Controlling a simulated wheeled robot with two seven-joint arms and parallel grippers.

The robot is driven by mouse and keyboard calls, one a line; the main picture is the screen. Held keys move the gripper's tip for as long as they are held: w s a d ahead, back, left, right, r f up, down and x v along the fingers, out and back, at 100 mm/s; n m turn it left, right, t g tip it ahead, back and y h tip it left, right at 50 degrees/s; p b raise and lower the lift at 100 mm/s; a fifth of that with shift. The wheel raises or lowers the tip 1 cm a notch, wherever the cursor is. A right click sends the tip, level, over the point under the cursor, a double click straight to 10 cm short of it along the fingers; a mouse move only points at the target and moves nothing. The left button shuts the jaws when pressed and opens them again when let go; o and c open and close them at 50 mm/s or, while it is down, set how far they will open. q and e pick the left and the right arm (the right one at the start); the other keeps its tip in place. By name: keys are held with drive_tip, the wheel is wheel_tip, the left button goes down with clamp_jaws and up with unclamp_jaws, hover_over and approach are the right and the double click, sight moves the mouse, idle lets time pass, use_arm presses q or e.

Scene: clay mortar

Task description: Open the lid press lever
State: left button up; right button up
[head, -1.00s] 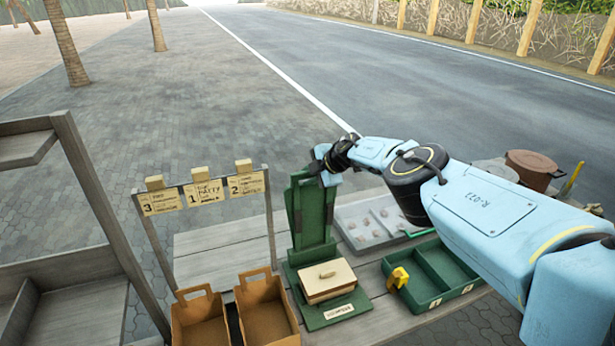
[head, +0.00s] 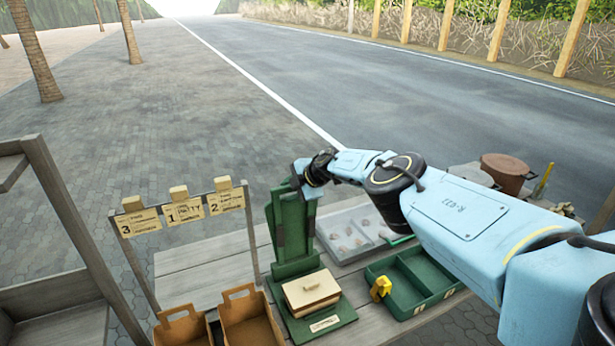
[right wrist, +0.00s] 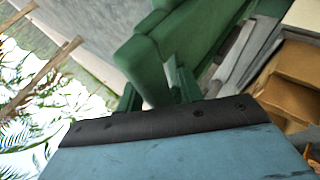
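The green lid press (head: 293,232) stands on the wooden table, its tall green arm raised upright behind the base. In the right wrist view the green press (right wrist: 190,42) fills the upper middle, just beyond the wrist. Whether the fingers are closed on it is not clear. My left gripper is out of view.
Two brown cardboard carriers (head: 252,315) stand at the front left, below a rack of numbered cards (head: 184,208). A green divided tray (head: 414,280) with a yellow item (head: 381,287) lies right of the press. A grey compartment tray (head: 350,238) lies behind it.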

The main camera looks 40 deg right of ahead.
drive_tip(key=p+v, duration=0.2)
drive_tip(key=p, duration=0.1)
drive_tip(key=shift+r, duration=0.35)
drive_tip(key=shift+s+d+r, duration=0.1)
drive_tip(key=shift+s+d, duration=0.15)
drive_tip(key=v, duration=0.9)
drive_tip(key=shift+s+p, duration=0.3)
drive_tip(key=shift+s, duration=0.05)
drive_tip(key=shift+a+r, duration=0.1)
